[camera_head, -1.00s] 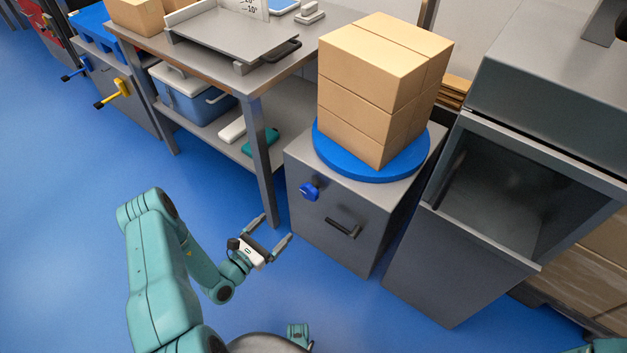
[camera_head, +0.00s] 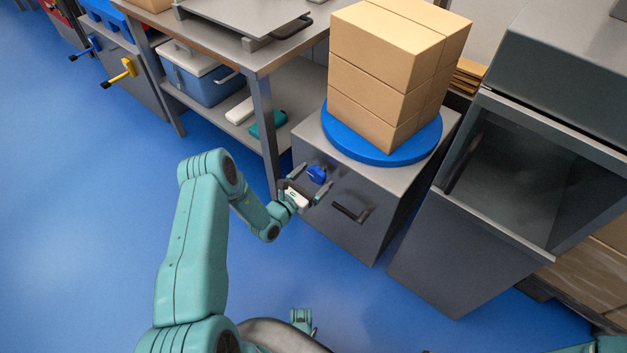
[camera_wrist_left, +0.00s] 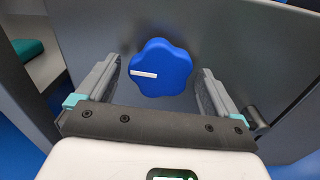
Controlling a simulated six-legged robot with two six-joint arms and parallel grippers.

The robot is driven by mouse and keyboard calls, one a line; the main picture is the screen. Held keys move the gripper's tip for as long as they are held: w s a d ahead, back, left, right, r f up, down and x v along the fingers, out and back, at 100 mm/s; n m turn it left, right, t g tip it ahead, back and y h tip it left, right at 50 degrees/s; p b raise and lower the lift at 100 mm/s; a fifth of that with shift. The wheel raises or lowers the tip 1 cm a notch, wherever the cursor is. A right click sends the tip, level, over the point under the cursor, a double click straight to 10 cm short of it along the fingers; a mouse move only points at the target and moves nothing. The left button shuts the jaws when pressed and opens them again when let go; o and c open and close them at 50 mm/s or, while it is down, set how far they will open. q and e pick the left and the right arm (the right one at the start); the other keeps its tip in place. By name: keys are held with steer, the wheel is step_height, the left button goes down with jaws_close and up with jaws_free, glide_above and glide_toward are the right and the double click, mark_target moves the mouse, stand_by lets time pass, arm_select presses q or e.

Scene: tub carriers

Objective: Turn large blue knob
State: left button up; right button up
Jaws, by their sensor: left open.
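The large blue knob (camera_head: 317,174) is on the front of a grey cabinet (camera_head: 339,241). In the left wrist view the knob (camera_wrist_left: 161,68) is lobed, with a white mark pointing left. My left gripper (camera_head: 314,180) is open, with its two fingers to either side of the knob in the picture. In the left wrist view the gripper (camera_wrist_left: 152,88) shows gaps between both fingers and the knob, so it does not grip it. How deep the fingers reach beside the knob I cannot tell.
A black handle (camera_head: 351,213) is right of the knob. A blue turntable (camera_head: 384,158) with stacked cartons (camera_head: 385,75) tops the cabinet. A table leg (camera_head: 266,130) stands close left of my gripper. A grey machine (camera_head: 470,220) stands right. Blue floor at left is clear.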

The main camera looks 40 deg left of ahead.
arm_select(q)
steer(key=shift+w, duration=0.1)
steer(key=c, duration=1)
steer(key=shift+c, duration=0.2)
steer(key=shift+n, duration=0.4)
steer(key=n, duration=0.3)
steer(key=shift+d+r+n, duration=0.1)
steer(key=shift+n, duration=0.3)
steer(key=n, duration=0.4)
steer(key=shift+n, duration=0.3)
steer(key=n, duration=0.4)
steer(key=shift+d+r, duration=0.1)
steer(key=shift+n, duration=2.2)
